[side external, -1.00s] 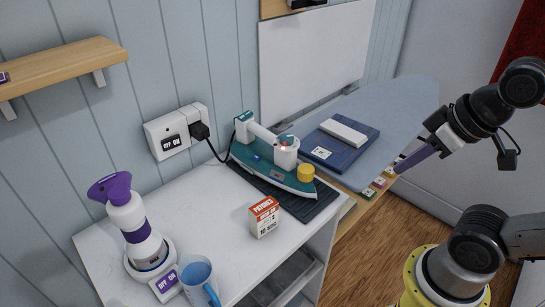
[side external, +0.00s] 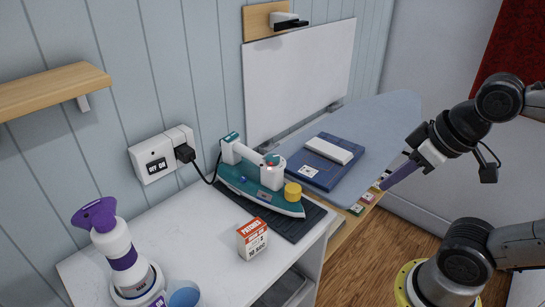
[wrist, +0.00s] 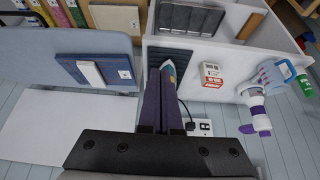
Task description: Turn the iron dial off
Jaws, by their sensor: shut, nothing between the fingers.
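The teal and white iron (side external: 262,192) rests on a dark ribbed mat (side external: 300,228) on the white counter. A yellow round knob (side external: 293,192) sits at its right side, and a small red light shows on its white upper part. I cannot read any dial setting. My gripper (side external: 384,186), with purple fingers, is shut and empty, in the air to the right of the iron and apart from it.
A blue ironing board (side external: 385,115) with a folded blue cloth (side external: 318,167) lies behind the iron. A red and white box (side external: 252,240) stands in front. A black plug with cord sits in the wall socket (side external: 155,160). A purple and white steamer (side external: 120,250) stands left.

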